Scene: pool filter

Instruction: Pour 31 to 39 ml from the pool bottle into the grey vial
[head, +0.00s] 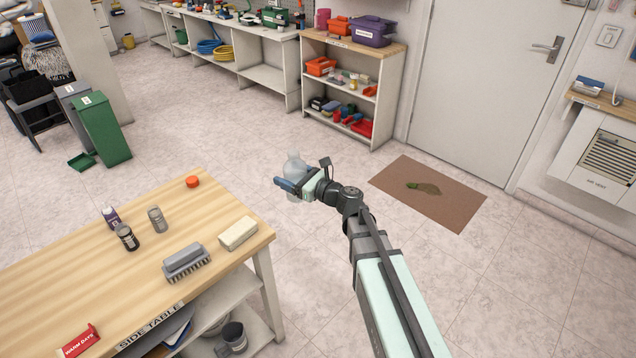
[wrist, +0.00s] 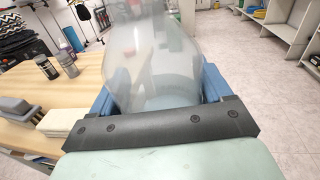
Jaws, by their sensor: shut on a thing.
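The pool bottle (head: 294,165) is clear and round-bellied with a narrower neck. My gripper (head: 288,186) is shut on it and holds it about upright, beyond the table's right end, over the floor. In the wrist view the bottle (wrist: 155,55) fills the middle between the blue fingers; its top is cut off and a bluish tint shows low in it. I cannot read its liquid level. The grey vial (head: 157,219) stands upright on the table, apart from the gripper. It also shows in the wrist view (wrist: 66,63), left of the bottle.
On the side table (head: 60,270) a dark bottle (head: 126,237) and a purple bottle (head: 110,216) stand beside the vial. A grey brush (head: 186,262) and a cream block (head: 238,234) lie in front. Bare wood lies between vial and cap.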

